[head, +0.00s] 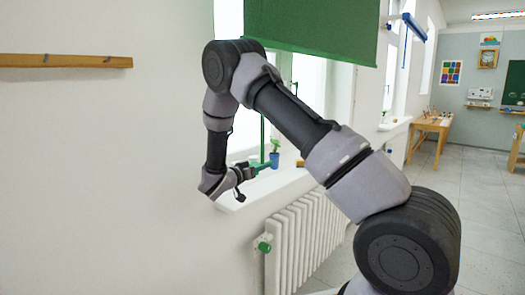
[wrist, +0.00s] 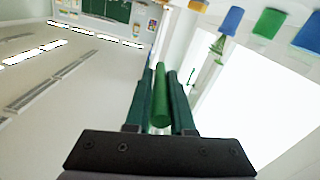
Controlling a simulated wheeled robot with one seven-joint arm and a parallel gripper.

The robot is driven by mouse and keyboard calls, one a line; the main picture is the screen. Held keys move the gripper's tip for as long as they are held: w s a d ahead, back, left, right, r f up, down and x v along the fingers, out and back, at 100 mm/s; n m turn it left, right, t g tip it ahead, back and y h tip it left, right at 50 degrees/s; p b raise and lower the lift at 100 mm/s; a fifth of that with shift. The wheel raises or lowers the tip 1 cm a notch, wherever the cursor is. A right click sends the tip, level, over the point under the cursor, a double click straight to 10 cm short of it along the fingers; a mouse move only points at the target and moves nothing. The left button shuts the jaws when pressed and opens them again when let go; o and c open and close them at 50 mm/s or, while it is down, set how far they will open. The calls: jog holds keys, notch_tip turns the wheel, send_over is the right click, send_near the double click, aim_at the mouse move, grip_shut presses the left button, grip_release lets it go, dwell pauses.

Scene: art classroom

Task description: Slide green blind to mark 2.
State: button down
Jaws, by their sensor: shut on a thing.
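The green blind (head: 312,28) hangs over the window at the top of the head view, its lower edge above the sill. My arm covers part of the window below it. My gripper (head: 260,167) is low at the window, above the sill. In the wrist view, its two dark green fingers (wrist: 160,100) are shut on a green rod (wrist: 160,95) that lies between them. A thin green upright (head: 262,130) shows above the gripper in the head view; I cannot tell whether it is the same rod. I cannot make out any numbered mark.
A potted plant (head: 274,157) stands on the white sill (head: 285,181) close to the gripper. A white radiator (head: 305,240) is below. A wooden rail (head: 65,61) is on the left wall. Open floor and a wooden table (head: 432,124) lie to the right.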

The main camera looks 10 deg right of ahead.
jog(key=shift+a+f, duration=0.1)
jog(key=shift+f, duration=0.9)
jog(key=c, duration=0.8)
grip_release()
jog(key=v, duration=1)
jog(key=shift+s+a, duration=0.2)
jog(key=shift+a, duration=0.1)
jog(key=shift+a, duration=0.1)
